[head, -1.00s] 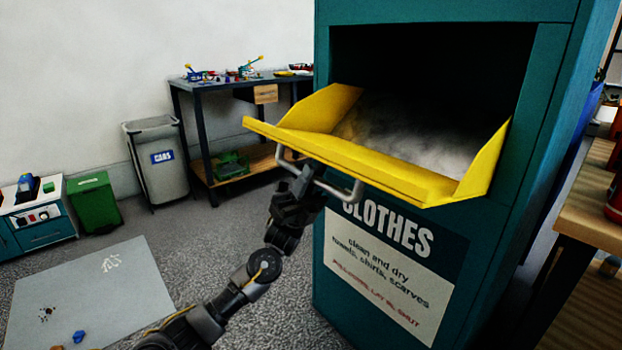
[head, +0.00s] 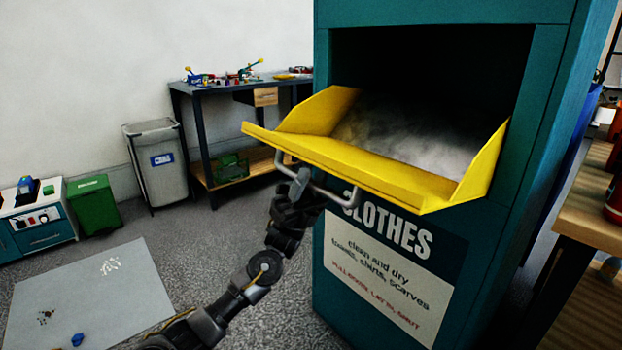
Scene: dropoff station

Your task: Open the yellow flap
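The yellow flap (head: 370,172) of the teal clothes bin (head: 390,335) is swung down and out, showing its grey inner surface and the dark opening above. A grey bar handle (head: 318,183) runs under the flap's front edge. My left gripper (head: 300,182) is at the left part of this handle, below the flap's lip. Its fingers appear closed around the bar, though the flap and the hand partly hide the contact. My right gripper is not in view.
A workbench (head: 245,85) with tools stands at the back, beside a grey bin (head: 160,165) and a green bin (head: 93,205). A pale mat (head: 95,290) with small items lies on the floor at left. A wooden table (head: 590,215) stands close at right.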

